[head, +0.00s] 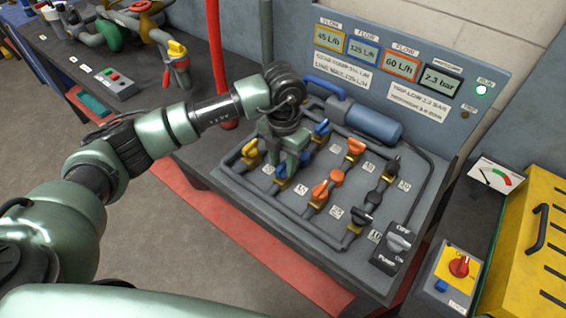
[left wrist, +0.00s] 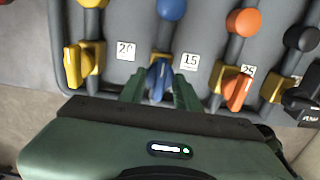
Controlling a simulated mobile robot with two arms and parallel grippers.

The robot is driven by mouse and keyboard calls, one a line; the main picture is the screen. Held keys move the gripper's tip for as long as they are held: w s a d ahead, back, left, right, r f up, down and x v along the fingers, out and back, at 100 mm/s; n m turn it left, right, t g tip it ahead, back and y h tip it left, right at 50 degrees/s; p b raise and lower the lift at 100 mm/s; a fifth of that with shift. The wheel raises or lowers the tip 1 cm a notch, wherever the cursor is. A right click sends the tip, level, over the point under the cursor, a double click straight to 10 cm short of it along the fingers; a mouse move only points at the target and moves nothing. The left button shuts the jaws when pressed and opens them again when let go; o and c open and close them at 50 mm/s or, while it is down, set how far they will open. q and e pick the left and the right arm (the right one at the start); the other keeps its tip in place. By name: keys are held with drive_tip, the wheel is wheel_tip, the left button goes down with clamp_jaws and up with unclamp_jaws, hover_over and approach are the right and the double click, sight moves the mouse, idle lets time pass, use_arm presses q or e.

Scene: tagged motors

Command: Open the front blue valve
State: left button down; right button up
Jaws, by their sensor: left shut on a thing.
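The front blue valve (left wrist: 158,78) shows in the left wrist view with its blue handle between my left gripper's two green fingers (left wrist: 158,92). In the head view, my left gripper (head: 285,160) reaches down onto this valve, and only a little of the blue handle (head: 281,170) shows beneath it. The gripper is shut on the handle. My right gripper is in neither view.
A yellow valve (head: 250,149) is left of the gripper, an orange one (head: 327,184) right, and a black one (head: 362,214) beyond. A pump switch (head: 398,243) stands front right.

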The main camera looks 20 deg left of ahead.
sight(283, 165)
use_arm(q)
drive_tip(key=shift+w, duration=0.1)
idle(0.3)
drive_tip(key=c, duration=1)
unclamp_jaws()
drive_tip(key=shift+r, duration=0.1)
wheel_tip(283, 165, up, 8)
drive_tip(key=shift+f+b, duration=0.15)
drive_tip(key=shift+b, duration=0.65)
